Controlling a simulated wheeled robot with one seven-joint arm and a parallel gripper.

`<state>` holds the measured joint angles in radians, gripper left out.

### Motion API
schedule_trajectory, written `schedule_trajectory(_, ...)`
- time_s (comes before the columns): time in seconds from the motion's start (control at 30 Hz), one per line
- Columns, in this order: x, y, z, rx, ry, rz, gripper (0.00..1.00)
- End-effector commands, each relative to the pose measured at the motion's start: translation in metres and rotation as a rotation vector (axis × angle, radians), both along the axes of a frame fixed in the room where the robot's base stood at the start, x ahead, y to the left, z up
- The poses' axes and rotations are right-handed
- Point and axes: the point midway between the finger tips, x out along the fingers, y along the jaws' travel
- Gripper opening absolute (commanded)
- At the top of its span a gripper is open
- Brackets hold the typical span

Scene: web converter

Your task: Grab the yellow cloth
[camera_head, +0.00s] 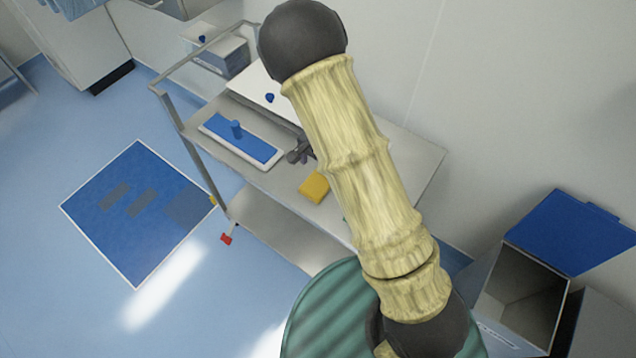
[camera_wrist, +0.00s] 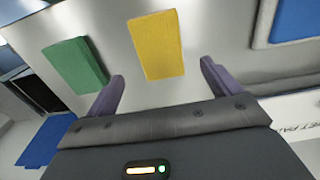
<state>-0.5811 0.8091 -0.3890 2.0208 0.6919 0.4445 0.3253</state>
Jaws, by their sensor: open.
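The yellow cloth (camera_head: 314,187) is a small folded block lying on the top shelf of a metal cart (camera_head: 403,165). In the wrist view the yellow cloth (camera_wrist: 156,48) lies ahead of my gripper, between the lines of the two fingers and apart from them. My gripper (camera_wrist: 160,82) is open and empty, with its grey-purple fingers spread. In the head view my gripper (camera_head: 300,152) is small and partly hidden by my arm, just above the cart beside the cloth.
A green cloth (camera_wrist: 75,65) lies left of the yellow one. A blue-topped flat mop pad in a white tray (camera_head: 240,137) sits on the cart. A bin with a raised blue lid (camera_head: 572,232) stands at right. A blue mat (camera_head: 135,212) lies on the floor.

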Motion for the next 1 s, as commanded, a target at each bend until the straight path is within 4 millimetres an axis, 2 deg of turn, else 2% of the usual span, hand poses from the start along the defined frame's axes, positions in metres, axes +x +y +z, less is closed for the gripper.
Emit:
schedule_trajectory(0.43,-0.001,0.001,-0.008,0.0,0.0,0.0,0.89)
schedule_trajectory(0.8,-0.006,0.006,-0.054,0.0,0.001,-0.001,0.89)
schedule_trajectory(1.0,-0.005,0.006,-0.057,0.001,-0.001,-0.002,0.89)
